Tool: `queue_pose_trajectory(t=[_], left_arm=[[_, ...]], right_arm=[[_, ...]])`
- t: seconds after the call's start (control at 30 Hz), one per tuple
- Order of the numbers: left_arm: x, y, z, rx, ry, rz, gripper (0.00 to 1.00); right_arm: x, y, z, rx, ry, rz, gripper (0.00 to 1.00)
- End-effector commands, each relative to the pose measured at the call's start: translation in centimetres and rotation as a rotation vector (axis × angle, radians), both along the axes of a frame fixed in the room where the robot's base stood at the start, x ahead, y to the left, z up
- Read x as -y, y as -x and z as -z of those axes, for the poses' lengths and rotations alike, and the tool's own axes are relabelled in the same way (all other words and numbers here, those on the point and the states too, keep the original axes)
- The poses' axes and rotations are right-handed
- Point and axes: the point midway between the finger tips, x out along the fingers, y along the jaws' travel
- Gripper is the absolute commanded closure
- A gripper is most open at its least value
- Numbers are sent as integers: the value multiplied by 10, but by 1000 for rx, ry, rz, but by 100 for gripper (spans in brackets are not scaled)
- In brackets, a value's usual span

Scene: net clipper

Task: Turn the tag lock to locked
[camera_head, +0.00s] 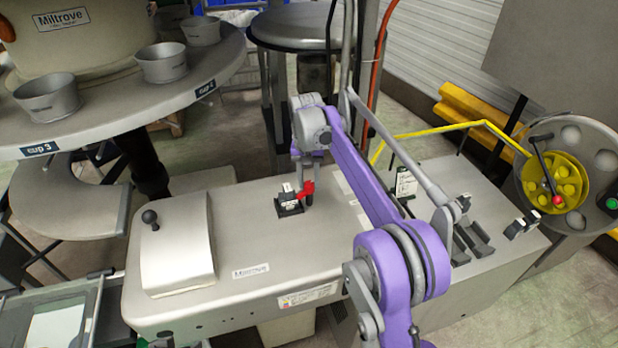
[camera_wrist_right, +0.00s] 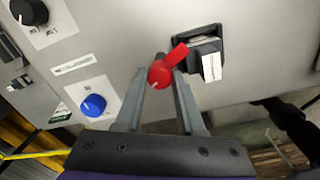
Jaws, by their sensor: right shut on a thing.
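The tag lock (camera_head: 290,203) is a small black block with a white label on the grey machine top. A red lever (camera_head: 306,189) stands at its right side. The wrist view shows the lock body (camera_wrist_right: 208,58) with the red lever (camera_wrist_right: 176,56) angled from it, ending in a round red knob (camera_wrist_right: 160,74). My right gripper (camera_head: 309,183) reaches down over the lever. In the wrist view its fingertips (camera_wrist_right: 161,82) are closed around the red knob, at the side of the lock body. My left gripper is in neither view.
A pale box with a black knob (camera_head: 176,243) stands on the left of the machine top. Metal cups (camera_head: 161,62) sit on the round table behind. A yellow rod (camera_head: 440,130) and a yellow wheel (camera_head: 556,180) are at right. The front middle of the top is clear.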

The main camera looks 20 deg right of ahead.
Motion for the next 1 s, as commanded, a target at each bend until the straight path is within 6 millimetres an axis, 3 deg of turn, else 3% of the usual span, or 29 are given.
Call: queue_pose_trajectory(t=[0.5, 1.0], left_arm=[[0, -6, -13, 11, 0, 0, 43], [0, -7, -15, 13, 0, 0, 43]], right_arm=[[0, -1, -1, 2, 0, 404, 100], [1, -1, 0, 2, 0, 525, 100]])
